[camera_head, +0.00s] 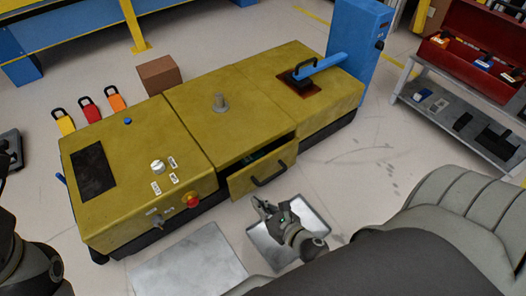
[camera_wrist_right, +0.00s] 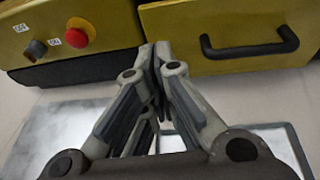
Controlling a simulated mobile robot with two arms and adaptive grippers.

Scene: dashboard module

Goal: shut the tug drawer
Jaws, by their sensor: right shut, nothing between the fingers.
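The yellow tug (camera_head: 140,135) stands across the middle of the head view. Its drawer (camera_head: 280,171) is partly open on the near side, with a dark gap behind its yellow front panel. A dark handle (camera_head: 268,178) is on that panel; it also shows in the right wrist view (camera_wrist_right: 250,48). My right gripper (camera_head: 258,202) is shut and empty, in front of the drawer and below the handle in the picture. In the right wrist view its fingertips (camera_wrist_right: 156,47) meet near the drawer front's left edge. I cannot tell whether they touch it. My left gripper is not clearly visible.
A red emergency button (camera_head: 193,201) sticks out left of the drawer. Metal plates (camera_head: 190,268) lie on the floor in front. A blue column (camera_head: 357,38) stands behind the tug. A grey shelf (camera_head: 450,110) with a red toolbox (camera_head: 480,50) is at right.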

